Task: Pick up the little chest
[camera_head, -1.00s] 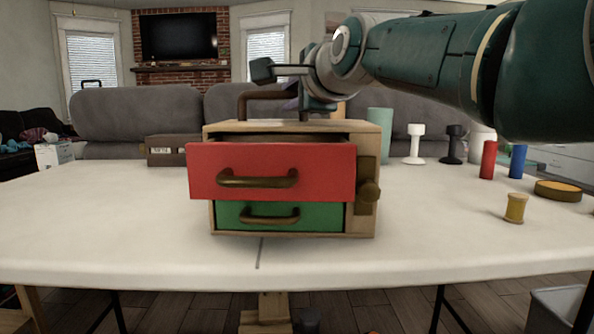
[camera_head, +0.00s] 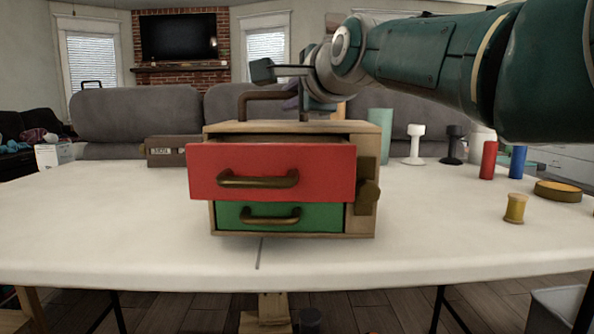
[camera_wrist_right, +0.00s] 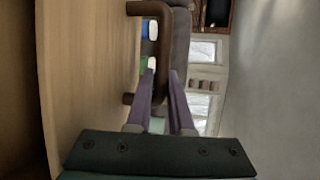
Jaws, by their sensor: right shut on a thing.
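The little chest (camera_head: 363,140) is a light wooden box on the white table, with a red upper drawer (camera_head: 320,170) pulled partly out and a green lower drawer (camera_head: 325,217) that looks closed. Each drawer has a bronze pull. A brown carrying handle (camera_head: 268,95) stands on top; it also shows in the right wrist view (camera_wrist_right: 163,45). My right gripper (camera_wrist_right: 162,82) is shut on this handle, its purple fingers at the bar. In the head view, the wrist partly hides the grip. The chest appears level, and I see no clear gap beneath it. My left gripper is out of view.
A yellow spool (camera_head: 515,208), a round tin (camera_head: 558,191), red (camera_head: 488,160) and blue (camera_head: 517,162) cylinders, and white (camera_head: 413,145) and black (camera_head: 453,145) stands are at the right. A dark box (camera_head: 172,150) is behind left. The left tabletop is clear.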

